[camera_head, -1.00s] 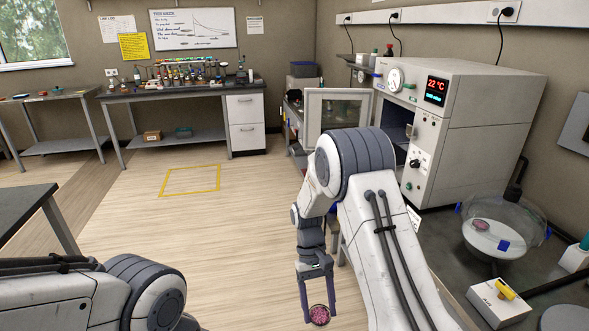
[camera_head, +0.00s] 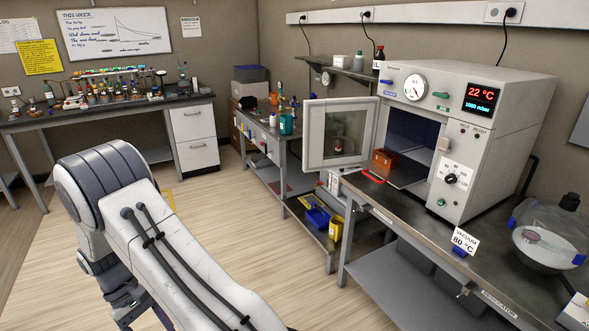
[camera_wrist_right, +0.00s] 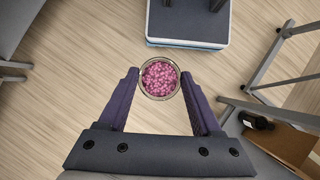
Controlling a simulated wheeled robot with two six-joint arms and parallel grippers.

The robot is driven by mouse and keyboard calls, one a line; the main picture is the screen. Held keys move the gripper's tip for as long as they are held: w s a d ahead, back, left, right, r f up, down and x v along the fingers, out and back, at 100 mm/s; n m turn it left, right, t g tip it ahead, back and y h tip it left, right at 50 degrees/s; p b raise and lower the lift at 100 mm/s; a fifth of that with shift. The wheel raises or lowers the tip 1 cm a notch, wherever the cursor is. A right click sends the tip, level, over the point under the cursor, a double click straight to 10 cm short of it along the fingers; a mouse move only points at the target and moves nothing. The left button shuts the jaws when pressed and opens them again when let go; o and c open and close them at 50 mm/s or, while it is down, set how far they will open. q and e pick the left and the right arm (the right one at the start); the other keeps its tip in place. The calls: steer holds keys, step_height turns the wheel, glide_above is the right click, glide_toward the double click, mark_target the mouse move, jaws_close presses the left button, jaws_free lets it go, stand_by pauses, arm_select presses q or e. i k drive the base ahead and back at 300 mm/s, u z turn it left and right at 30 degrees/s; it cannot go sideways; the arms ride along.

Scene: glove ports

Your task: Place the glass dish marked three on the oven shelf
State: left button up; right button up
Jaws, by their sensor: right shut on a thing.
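My right gripper (camera_wrist_right: 159,82) is shut on a round glass dish (camera_wrist_right: 160,77) of pink granules, held above the floor in the wrist view. No mark can be read on the dish. In the head view my right arm crosses the lower left; its gripper is at the bottom edge and the dish is out of sight. The oven (camera_head: 492,150) stands on the bench at the right, its windowed door (camera_head: 330,160) swung open to the left. A shelf (camera_head: 408,176) shows low in its dark chamber, with an orange-brown box (camera_head: 384,160) at the left. My left gripper is not in view.
A red strip (camera_head: 373,177) lies before the oven opening. A sign reading vacuum 80 °C (camera_head: 465,240) stands on the bench's front edge. A glass desiccator (camera_head: 550,240) with a dish inside is at the right.

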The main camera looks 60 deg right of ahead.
mark_target(403, 175)
steer(key=z, duration=0.3)
steer(key=i, duration=1.3)
steer(key=z, duration=1.4)
steer(key=i, duration=0.7)
steer(key=z, duration=0.7)
